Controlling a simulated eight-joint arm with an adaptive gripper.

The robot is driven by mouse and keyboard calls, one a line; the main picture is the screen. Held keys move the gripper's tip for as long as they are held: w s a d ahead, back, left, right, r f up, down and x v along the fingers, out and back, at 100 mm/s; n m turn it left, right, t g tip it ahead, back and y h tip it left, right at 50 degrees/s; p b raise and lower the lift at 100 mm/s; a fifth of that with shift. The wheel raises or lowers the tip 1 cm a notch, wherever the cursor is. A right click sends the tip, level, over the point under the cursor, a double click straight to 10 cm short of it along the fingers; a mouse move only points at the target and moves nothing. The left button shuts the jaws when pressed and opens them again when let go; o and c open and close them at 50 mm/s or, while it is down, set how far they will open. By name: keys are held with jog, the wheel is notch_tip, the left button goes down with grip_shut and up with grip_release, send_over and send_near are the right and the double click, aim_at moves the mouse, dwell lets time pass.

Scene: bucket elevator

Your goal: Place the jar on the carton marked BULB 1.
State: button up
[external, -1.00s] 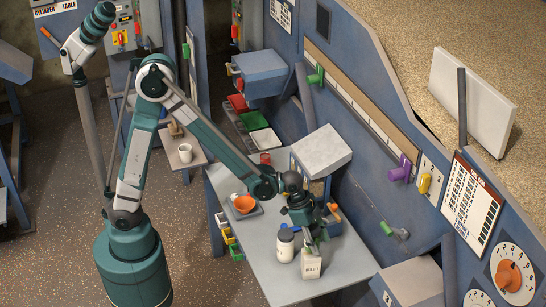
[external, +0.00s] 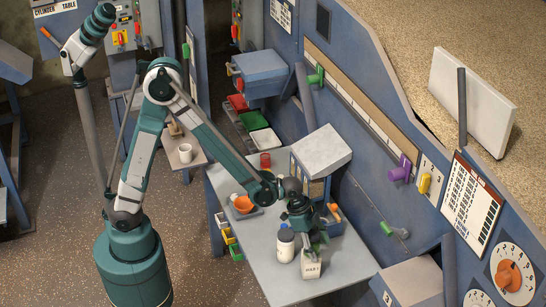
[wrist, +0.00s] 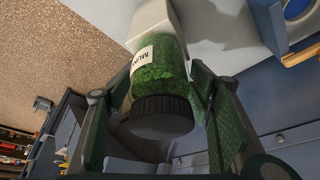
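The jar (wrist: 162,72) has green contents, a white label partly reading "MUN" and a black lid (wrist: 162,117). In the external view the carton (external: 312,268) stands on the table with dark lettering too small to read surely. My gripper (external: 314,240) points down directly above the carton and mostly hides the jar there.
A white bottle with a dark lid (external: 285,246) stands close on the left of the carton. The blue machine wall (external: 375,215) is at the right. The front tabletop is bare.

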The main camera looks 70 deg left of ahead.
aim_at(312, 234)
jog(key=shift+r, duration=0.1)
dwell(0.3)
jog(key=shift+p+v, duration=0.65)
jog(key=shift+v, duration=5.4)
jog(key=s+a+r+n+t+y, duration=0.15)
jog(key=s+a+r+n, duration=0.25)
jog(key=s+a+r, duration=0.7)
jog(key=s+a+r+n+t+y, duration=0.1)
jog(key=s+a+n, duration=0.4)
jog(key=s+a, duration=0.7)
jog(key=shift+s+r+t, duration=0.15)
jog(key=shift+r+t, duration=0.5)
jog(key=shift+r, duration=0.1)
